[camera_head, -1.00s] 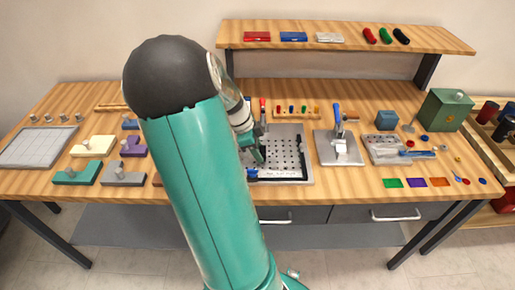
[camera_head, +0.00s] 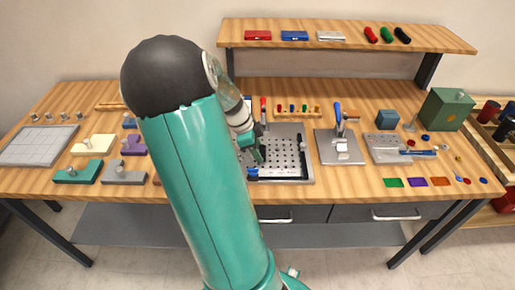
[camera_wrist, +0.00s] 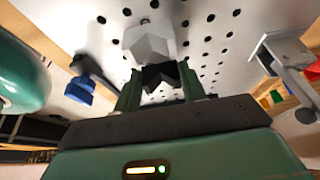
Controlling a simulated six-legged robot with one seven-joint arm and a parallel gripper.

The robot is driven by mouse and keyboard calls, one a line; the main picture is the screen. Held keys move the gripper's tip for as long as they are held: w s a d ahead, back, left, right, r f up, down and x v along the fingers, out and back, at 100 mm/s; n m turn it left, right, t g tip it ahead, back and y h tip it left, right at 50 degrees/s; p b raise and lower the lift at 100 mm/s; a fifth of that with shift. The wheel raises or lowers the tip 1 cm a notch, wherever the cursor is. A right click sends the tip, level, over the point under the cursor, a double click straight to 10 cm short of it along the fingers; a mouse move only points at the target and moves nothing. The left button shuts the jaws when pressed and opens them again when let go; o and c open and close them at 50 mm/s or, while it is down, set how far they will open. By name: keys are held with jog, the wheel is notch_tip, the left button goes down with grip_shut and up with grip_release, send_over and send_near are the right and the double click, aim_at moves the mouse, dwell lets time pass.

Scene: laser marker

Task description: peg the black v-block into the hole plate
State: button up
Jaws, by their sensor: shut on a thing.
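The hole plate (camera_head: 290,171) lies on the workbench in the middle of the head view. In the wrist view its pale, hole-dotted surface (camera_wrist: 222,20) fills the background. My gripper (camera_head: 257,156) is over the left part of the plate. In the wrist view my gripper (camera_wrist: 160,85) is shut on the black v-block (camera_wrist: 160,76), which sits between the two green fingers. A light grey block (camera_wrist: 148,42) stands on the plate just beyond the black one. My fingers hide the underside of the black v-block, so I cannot tell whether it touches the plate.
A blue-ended part (camera_wrist: 80,88) is left of my fingers and a grey bracket (camera_wrist: 284,50) is right. A toggle clamp on a plate (camera_head: 338,148) stands right of the hole plate. Coloured step blocks (camera_head: 78,172) lie left. A shelf (camera_head: 345,38) runs behind.

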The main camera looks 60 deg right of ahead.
jog(key=shift+f, duration=0.3)
jog(key=o, duration=1.1)
jog(key=shift+c, duration=0.2)
jog(key=v, duration=1.3)
jog(key=shift+r, duration=0.4)
jog(key=shift+w+a, duration=0.1)
jog(key=shift+w, duration=0.05)
